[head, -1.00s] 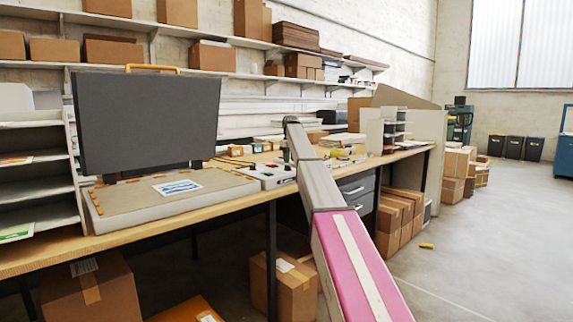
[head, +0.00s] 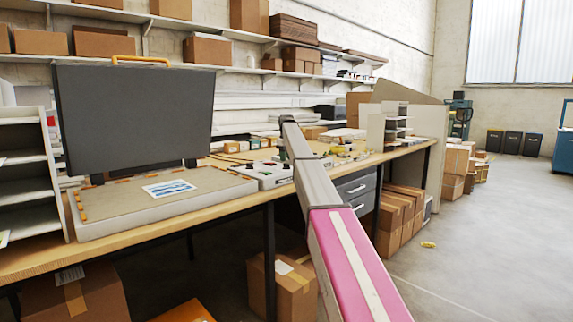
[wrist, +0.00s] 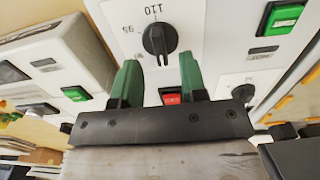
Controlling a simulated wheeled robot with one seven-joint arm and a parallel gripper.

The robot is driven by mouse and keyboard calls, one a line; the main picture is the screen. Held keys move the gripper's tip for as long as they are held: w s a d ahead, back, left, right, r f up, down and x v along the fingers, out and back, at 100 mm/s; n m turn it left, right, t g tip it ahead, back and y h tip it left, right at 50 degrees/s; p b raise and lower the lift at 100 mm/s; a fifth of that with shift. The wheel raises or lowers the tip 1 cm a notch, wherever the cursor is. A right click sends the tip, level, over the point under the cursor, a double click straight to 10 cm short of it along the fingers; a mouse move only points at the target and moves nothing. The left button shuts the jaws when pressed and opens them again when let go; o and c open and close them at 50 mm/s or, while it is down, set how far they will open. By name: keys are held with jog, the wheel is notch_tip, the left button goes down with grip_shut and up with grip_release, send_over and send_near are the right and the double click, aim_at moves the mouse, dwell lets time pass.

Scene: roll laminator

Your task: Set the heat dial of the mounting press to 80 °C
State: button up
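The mounting press (head: 135,115) stands on the bench in the head view with its dark lid raised. A printed sheet lies on its bed. Its control box (head: 265,175) is right of the bed, partly behind my arm. In the wrist view a black dial (wrist: 158,38) sits on a white panel with "110" and "95" beside it, upside down. I cannot tell which value it points to. My gripper (wrist: 157,65) is open and empty. Its green fingers are apart, one toward each side of the dial; contact is not clear.
A red switch (wrist: 171,97) is between the fingers. Boxes (head: 283,285) stand under the bench (head: 120,242). The floor at right is mostly clear.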

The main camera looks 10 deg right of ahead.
aim_at(287, 166)
jog(key=shift+f, duration=1.6)
grip_shut()
jog(key=shift+m, duration=0.3)
jog(key=m, duration=1.1)
